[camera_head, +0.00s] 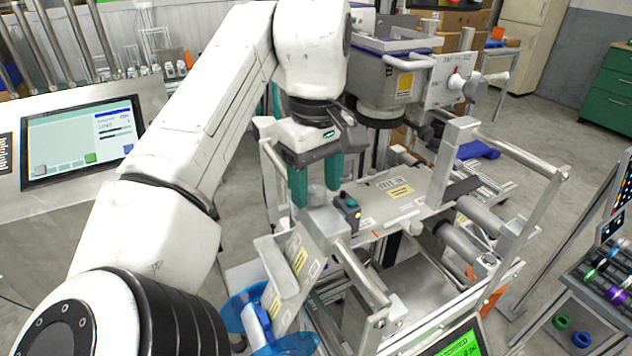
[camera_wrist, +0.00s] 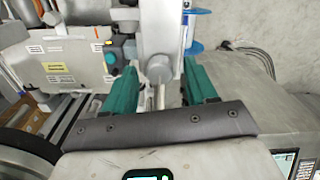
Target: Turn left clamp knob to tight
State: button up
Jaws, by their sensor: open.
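My gripper (camera_head: 317,193) is open, with its two teal fingers pointing down over the near left part of the metal machine frame. A small round grey knob (camera_head: 317,197), which looks like the left clamp knob, sits on top of a pale metal block between the fingertips. In the wrist view the knob (camera_wrist: 159,70) shows between the two fingers of my gripper (camera_wrist: 157,78), with a visible gap on each side. Neither finger visibly touches it. The knob's lower part and any tight marking cannot be made out.
A small dark control box (camera_head: 348,207) with a teal button stands close right of the fingers; it also shows in the wrist view (camera_wrist: 122,52). A blue reel (camera_head: 265,325) hangs below. A matching metal block (camera_head: 460,133) with rails stands right. A touchscreen (camera_head: 82,140) is at left.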

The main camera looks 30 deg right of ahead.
jog(key=shift+f, duration=0.1)
jog(key=c, duration=1.1)
jog(key=shift+o, duration=0.2)
